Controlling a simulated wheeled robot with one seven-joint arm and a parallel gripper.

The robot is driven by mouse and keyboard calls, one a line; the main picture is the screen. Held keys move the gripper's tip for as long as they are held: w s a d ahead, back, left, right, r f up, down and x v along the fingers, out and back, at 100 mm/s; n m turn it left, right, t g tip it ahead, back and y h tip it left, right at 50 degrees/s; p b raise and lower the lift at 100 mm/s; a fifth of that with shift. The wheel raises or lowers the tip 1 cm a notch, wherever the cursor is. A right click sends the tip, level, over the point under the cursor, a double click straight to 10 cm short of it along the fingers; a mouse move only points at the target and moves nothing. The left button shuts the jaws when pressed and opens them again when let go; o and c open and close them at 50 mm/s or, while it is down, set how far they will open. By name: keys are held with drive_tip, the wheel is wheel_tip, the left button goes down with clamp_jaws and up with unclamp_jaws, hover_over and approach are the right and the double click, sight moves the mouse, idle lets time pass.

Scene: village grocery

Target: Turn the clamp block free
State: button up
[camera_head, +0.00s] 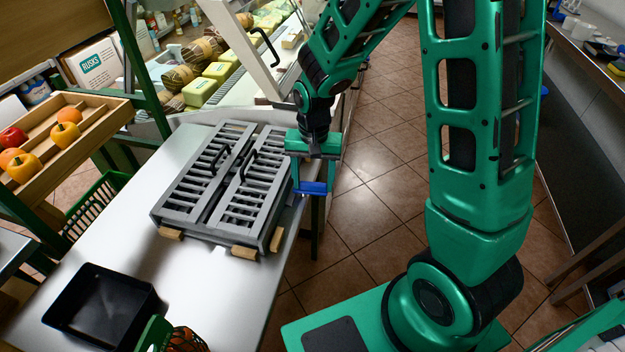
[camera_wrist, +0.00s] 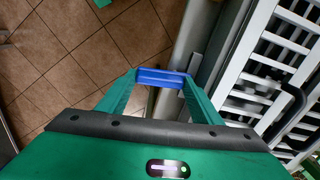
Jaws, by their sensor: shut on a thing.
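The blue clamp block (camera_head: 313,188) is at the right edge of the steel counter, beside the grey slatted unit (camera_head: 160,212). My gripper (camera_head: 312,183) points down and is shut on the block, one finger at each end. In the wrist view the block (camera_wrist: 161,78) spans between the fingertips of my gripper (camera_wrist: 160,84). The slatted unit (camera_wrist: 240,75) lies to the right there, with a pale grey edge close by the block. I cannot tell whether the block touches the unit or how it is fixed.
The slatted unit has two panels with black handles and stands on wooden blocks (camera_head: 244,252) on the steel counter (camera_head: 205,285). A black tray (camera_head: 100,312) is at the front left. A produce crate (camera_head: 85,130) and a glass display case (camera_head: 240,70) border the counter. Tiled floor (camera_head: 375,225) lies right.

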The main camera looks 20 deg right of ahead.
drive_tip(key=n, duration=0.2)
drive_tip(key=w+n, duration=0.1)
drive_tip(key=n, duration=0.1)
drive_tip(key=shift+d, duration=0.2)
drive_tip(key=n, duration=0.3)
drive_tip(key=w+n, duration=0.1)
drive_tip(key=n, duration=0.2)
drive_tip(key=w+n, duration=0.1)
drive_tip(key=n, duration=0.2)
drive_tip(key=shift+a, duration=0.25)
drive_tip(key=shift+w+a+n, duration=0.1)
drive_tip(key=shift+a+n, duration=0.05)
drive_tip(key=shift+n, duration=0.7)
drive_tip(key=shift+w+a+n, duration=0.1)
drive_tip(key=shift+n, duration=0.75)
drive_tip(key=o, duration=1.1)
drive_tip(key=shift+a, duration=0.1)
drive_tip(key=shift+c, duration=0.2)
wheel_tip(320, 180, up, 11)
